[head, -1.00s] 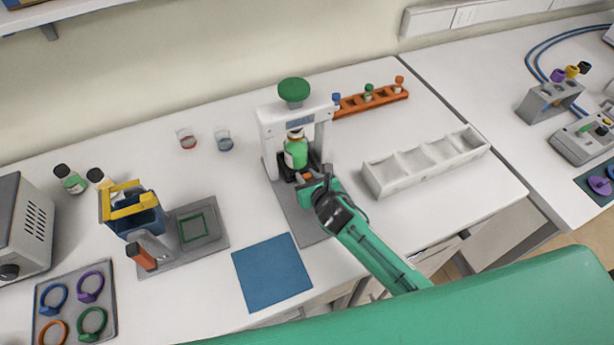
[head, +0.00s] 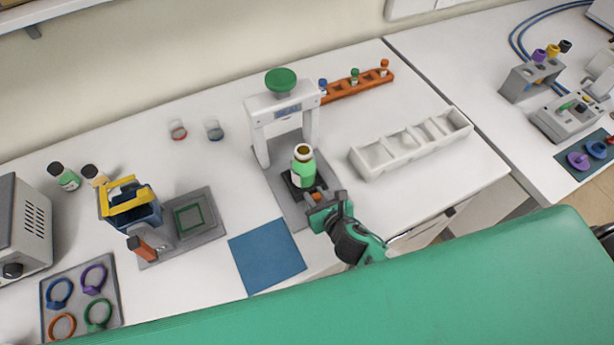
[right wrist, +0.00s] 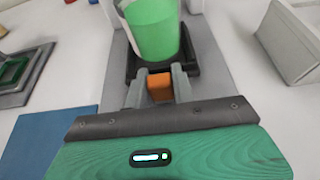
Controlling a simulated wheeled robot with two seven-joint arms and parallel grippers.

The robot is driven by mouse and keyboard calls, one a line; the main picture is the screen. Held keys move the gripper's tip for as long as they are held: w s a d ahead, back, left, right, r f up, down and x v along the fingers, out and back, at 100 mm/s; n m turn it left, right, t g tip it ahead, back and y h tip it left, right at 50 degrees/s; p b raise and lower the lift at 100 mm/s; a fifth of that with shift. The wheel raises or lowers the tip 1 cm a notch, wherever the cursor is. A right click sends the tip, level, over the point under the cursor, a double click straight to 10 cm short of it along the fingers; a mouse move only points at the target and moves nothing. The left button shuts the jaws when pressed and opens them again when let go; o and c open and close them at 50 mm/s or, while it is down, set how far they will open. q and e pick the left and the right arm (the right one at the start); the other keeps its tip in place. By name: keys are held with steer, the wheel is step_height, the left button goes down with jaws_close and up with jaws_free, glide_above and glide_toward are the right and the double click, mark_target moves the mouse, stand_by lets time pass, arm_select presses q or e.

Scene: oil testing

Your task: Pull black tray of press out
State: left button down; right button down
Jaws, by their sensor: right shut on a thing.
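The press (head: 282,98) is a white arch with a green knob on top, standing on a grey base plate. Its black tray (head: 316,188) is out in front of the arch on that plate and carries an upright, open green bottle (head: 303,168). The tray also shows in the right wrist view (right wrist: 190,71) under the bottle. My right gripper (head: 317,197) is shut on the tray's orange handle (right wrist: 160,86), with one finger on each side. My left gripper is not in view.
A blue mat (head: 266,256) lies left of my right gripper. A white compartment box (head: 412,143) stands to the right. An orange rack (head: 357,86) with small vials is behind the press. My green body covers the table's front edge.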

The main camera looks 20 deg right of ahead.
steer(key=s, duration=0.4)
steer(key=shift+d, duration=0.35)
steer(key=c, duration=1.2)
jaws_free()
steer(key=shift+s, duration=0.15)
steer(key=shift+o, duration=0.2)
steer(key=shift+s, duration=0.1)
steer(key=shift+d, duration=0.1)
steer(key=shift+s+r, duration=0.1)
steer(key=shift+s, duration=0.3)
steer(key=b+v, duration=0.3)
steer(key=v, duration=0.8)
steer(key=shift+s+d+b, duration=0.1)
steer(key=shift+s+b, duration=0.2)
steer(key=shift+s+d+r, duration=0.1)
steer(key=shift+s+r, duration=0.35)
steer(key=shift+s, duration=0.1)
